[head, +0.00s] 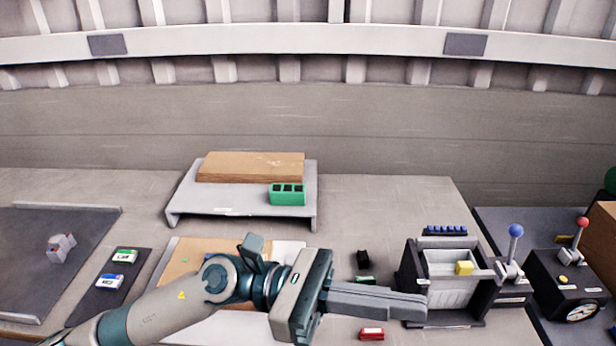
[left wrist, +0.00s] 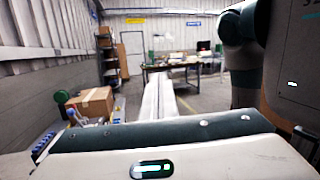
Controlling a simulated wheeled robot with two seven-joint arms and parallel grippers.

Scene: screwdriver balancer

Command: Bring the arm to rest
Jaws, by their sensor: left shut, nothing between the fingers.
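My left arm comes in from the lower left of the head view. Its gripper (head: 424,308) points right, with the fingers together and nothing between them. The fingers also show pointing away in the left wrist view (left wrist: 158,78). In the head view the fingertips overlap the left front of a dark device (head: 462,318) with a light tray and a yellow block (head: 464,268). I cannot tell whether they touch it. My right gripper is not in view.
A blue-knobbed lever (head: 515,231) and a red-knobbed lever (head: 582,223) stand at right. A raised grey stand (head: 240,207) holds a wooden board (head: 250,167) and a green block (head: 287,195). Small red (head: 371,334) and black (head: 363,258) parts lie near my gripper.

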